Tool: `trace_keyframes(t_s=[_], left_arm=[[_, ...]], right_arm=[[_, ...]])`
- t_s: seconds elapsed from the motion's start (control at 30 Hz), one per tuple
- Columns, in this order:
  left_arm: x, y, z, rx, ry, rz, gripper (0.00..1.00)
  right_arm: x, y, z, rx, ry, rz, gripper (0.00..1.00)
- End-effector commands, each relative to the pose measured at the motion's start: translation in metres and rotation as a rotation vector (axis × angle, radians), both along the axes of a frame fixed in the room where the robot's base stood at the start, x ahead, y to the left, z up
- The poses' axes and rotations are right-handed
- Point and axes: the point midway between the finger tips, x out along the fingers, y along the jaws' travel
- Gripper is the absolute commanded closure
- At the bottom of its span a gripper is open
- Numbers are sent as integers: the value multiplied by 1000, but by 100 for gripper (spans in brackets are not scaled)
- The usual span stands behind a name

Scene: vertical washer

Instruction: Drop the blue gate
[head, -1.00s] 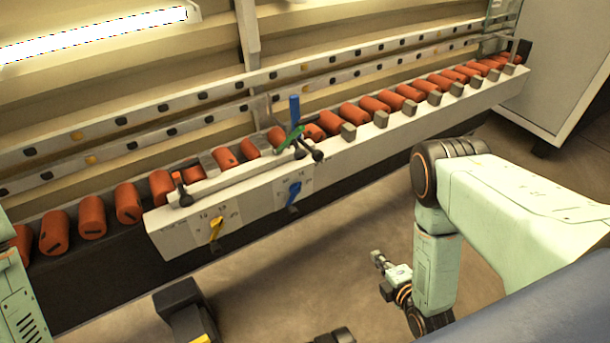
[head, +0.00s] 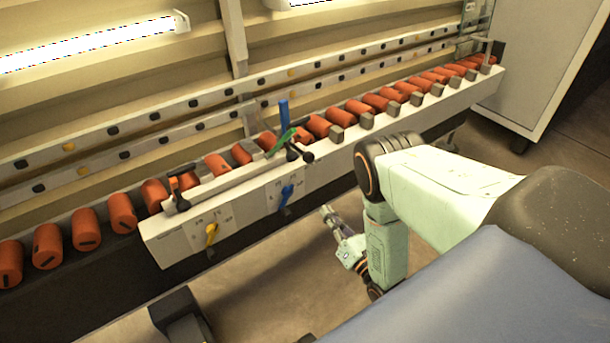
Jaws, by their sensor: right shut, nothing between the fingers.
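The blue gate (head: 284,115) is a blue bar standing upright above the white rail, near its middle. A green bar (head: 281,142) slants beside its foot. A blue lever (head: 286,195) is on the rail's front panel (head: 248,208), with a yellow lever (head: 211,233) to its left. My right gripper (head: 328,213) is shut and empty. It shows in front of the rail, to the right of the blue lever and lower than the blue gate, apart from both. My left gripper is out of view.
A row of red cylinders (head: 122,212) runs along the white rail (head: 400,125), with grey blocks on its front edge at right. Black knobs (head: 306,157) stick out near the green bar. A pale cabinet (head: 545,75) stands at right. Bare floor (head: 270,275) lies in front.

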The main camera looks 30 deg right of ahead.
Motion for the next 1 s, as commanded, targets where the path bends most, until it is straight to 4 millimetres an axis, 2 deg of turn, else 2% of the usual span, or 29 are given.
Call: trace_keyframes(t_s=[0.2,0.63,0.77,1.0], left_arm=[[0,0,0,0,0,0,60],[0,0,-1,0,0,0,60],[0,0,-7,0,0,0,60],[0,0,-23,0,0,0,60]], right_arm=[[-2,-2,4,-117,-17,-18,100],[2,1,4,-127,-19,-16,100],[17,2,5,-126,-21,-15,100],[61,3,10,-126,-22,-15,100]])
